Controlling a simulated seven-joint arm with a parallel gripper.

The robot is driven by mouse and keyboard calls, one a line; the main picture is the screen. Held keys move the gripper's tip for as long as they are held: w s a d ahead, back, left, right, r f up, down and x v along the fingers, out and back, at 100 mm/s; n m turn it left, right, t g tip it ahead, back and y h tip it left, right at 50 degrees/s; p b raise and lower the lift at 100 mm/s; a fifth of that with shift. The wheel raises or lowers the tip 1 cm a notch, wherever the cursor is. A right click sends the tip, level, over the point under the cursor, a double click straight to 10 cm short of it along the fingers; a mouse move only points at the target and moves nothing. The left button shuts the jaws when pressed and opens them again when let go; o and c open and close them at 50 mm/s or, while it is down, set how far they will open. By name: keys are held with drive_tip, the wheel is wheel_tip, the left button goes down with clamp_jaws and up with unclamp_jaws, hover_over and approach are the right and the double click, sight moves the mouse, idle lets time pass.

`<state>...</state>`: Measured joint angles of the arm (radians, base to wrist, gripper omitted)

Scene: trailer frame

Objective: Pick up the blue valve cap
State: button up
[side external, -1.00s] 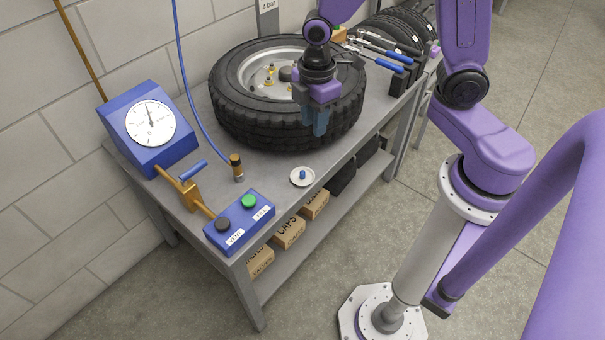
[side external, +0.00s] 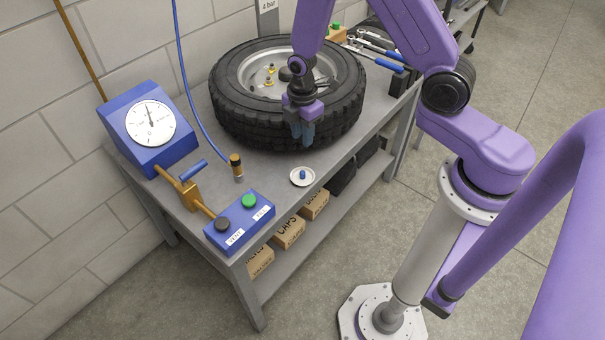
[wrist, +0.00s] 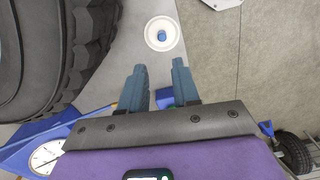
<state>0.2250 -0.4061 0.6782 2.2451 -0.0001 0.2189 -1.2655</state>
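The blue valve cap (side external: 303,174) stands in a small round white dish (side external: 295,182) near the front edge of the workbench. In the wrist view the cap (wrist: 161,35) shows in the middle of the dish (wrist: 152,42), ahead of the fingertips. My gripper (side external: 303,142) hangs beside the front of the tire, above and behind the dish in the side view. In the wrist view its two blue-grey fingers (wrist: 159,68) are apart with nothing held between them.
A large tire (side external: 235,120) lies on the workbench (side external: 265,168) close to my gripper. A brass-tipped air hose end (side external: 237,168), a blue button box (side external: 240,220) and a gauge box (side external: 120,105) are to the left. Cardboard boxes (side external: 289,234) sit on the shelf below.

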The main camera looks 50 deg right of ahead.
hover_over(303, 172)
drive_tip(key=f, duration=0.8)
drive_tip(key=shift+w+d+f, duration=0.1)
drive_tip(key=shift+w+f, duration=0.05)
drive_tip(key=shift+w, duration=0.05)
drive_tip(key=shift+s+f, duration=0.15)
drive_tip(key=shift+f, duration=2.4)
clamp_jaws()
